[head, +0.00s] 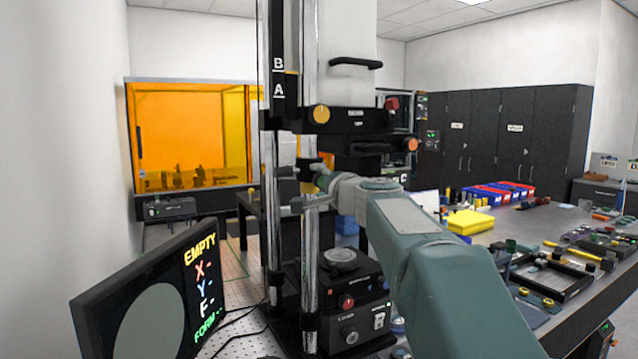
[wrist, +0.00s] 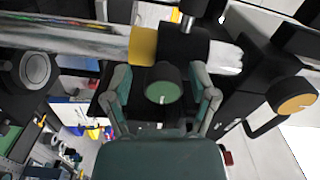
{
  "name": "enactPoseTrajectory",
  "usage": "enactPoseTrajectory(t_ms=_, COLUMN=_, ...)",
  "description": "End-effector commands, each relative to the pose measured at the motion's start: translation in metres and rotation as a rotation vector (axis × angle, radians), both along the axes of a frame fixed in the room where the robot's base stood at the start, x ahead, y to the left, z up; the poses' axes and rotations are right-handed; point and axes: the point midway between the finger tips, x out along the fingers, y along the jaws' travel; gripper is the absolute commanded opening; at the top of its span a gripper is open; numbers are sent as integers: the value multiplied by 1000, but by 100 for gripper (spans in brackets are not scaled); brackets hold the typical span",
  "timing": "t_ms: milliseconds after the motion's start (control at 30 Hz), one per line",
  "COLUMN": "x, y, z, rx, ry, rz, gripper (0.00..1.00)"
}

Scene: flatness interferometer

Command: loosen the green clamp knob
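The green clamp knob (wrist: 163,92) shows end-on in the wrist view, a round green face with a dark rim and a small white mark. My gripper (wrist: 160,80) has one finger on each side of it, with a visible gap on both sides in this view. The fingers are apart and hold nothing; I cannot tell how deep they reach along the knob. In the head view my gripper (head: 305,184) is at the upright column (head: 310,240) of the interferometer, and the knob cannot be clearly made out there.
Below is the stage (head: 342,258) with a round top. A monitor (head: 160,300) reading EMPTY stands at left front. A bench (head: 520,222) with yellow, red and blue items is at right.

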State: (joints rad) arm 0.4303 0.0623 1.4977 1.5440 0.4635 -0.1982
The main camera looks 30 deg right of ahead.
Motion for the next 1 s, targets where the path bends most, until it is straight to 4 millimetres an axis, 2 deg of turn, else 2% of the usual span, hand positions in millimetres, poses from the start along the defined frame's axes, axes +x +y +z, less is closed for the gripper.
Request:
enactPoseTrajectory(t_ms=300, x=-1, y=0, z=1, rx=-1, ry=-2, rz=0, gripper=79)
enactPoseTrajectory(t_ms=433, x=-11, y=0, z=3, rx=-1, ry=-4, rz=0, gripper=79)
enactPoseTrajectory(t_ms=567, x=-32, y=-1, z=2, rx=-1, ry=-3, rz=-1, gripper=79)
enactPoseTrajectory(t_ms=800, x=-81, y=-3, z=1, rx=-2, ry=-3, rz=-2, gripper=79)
enactPoseTrajectory(t_ms=1000, x=-110, y=-4, z=0, rx=-2, ry=-1, rz=-2, gripper=79)
